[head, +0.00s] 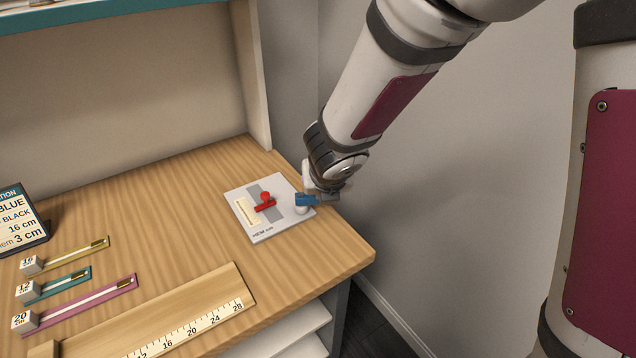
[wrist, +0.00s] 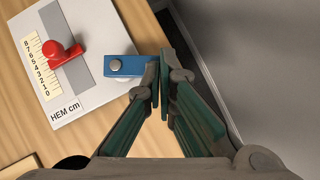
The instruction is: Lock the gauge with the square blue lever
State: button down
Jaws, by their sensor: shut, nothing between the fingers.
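The hem gauge (head: 254,223) is a pale square plate marked "HEM cm" on the table, with a grey slot and a scale; it also shows in the wrist view (wrist: 88,98). A red slider (head: 265,202) with a round knob sits on the slot. The blue lever (head: 305,200) is at the plate's right edge; in the wrist view the lever (wrist: 130,66) lies crosswise with a grey pivot at its left part. My gripper (wrist: 160,68) is shut and empty, its fingertips at the lever's right end. Whether they touch it I cannot tell.
Three coloured strips with number tags, one of them magenta (head: 85,302), lie at the left. A wooden ruler board (head: 200,310) lies in front. A dark sign (head: 18,222) stands at the far left. The table's right edge and the wall (head: 450,200) are close.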

jog(key=shift+a, duration=0.1)
jog(key=shift+a, duration=0.7)
jog(key=shift+r, duration=0.1)
jog(key=v, duration=1.2)
dwell(0.5)
